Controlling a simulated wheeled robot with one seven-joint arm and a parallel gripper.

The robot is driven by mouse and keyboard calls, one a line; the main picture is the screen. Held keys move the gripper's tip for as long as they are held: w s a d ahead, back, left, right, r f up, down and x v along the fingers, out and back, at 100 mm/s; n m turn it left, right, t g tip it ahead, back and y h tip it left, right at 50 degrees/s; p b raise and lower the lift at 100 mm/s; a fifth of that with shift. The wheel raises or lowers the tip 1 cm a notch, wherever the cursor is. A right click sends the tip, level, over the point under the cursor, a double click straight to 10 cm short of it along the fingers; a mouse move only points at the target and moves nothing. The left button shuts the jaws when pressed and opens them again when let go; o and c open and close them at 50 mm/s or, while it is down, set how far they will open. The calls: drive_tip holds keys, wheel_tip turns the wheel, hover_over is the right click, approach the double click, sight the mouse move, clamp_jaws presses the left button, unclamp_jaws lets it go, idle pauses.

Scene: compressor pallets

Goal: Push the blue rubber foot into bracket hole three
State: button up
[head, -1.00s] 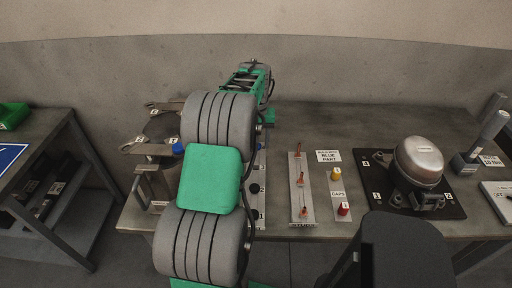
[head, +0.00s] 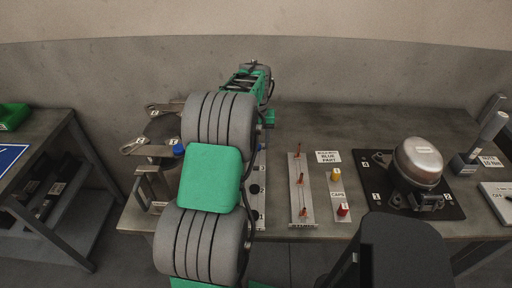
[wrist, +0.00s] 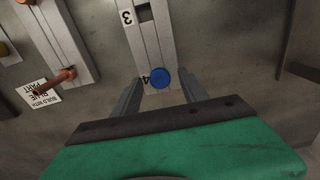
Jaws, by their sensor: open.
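A round blue part, taken as the blue rubber foot (wrist: 160,78), sits at the end of a pale rail (wrist: 153,42) beside the label 4 in the wrist view. My gripper (wrist: 158,92) is open, its two dark fingers on either side, just short of the foot; I cannot tell whether they touch it. A dark opening shows by the label 3 on the rail. In the head view, my arm hides much of this rail (head: 261,208) and the gripper's fingers. The compressor (head: 419,161) stands on a black mat (head: 447,210) with numbered labels around its bracket; its holes are not clear.
A strip with several orange-red pins (head: 300,179) and a "blue part" card (head: 328,157) lie right of the rail. Yellow (head: 335,174) and red caps (head: 343,210) stand beside it. Another blue piece (head: 178,150) is at the left, near metal brackets.

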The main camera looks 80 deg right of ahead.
sight(257, 146)
drive_tip(key=shift+c, duration=0.2)
clamp_jaws()
idle(0.5)
drive_tip(key=shift+r, duration=0.15)
idle(0.6)
drive_tip(key=shift+r+p, duration=2.05)
drive_tip(key=shift+r, duration=0.8)
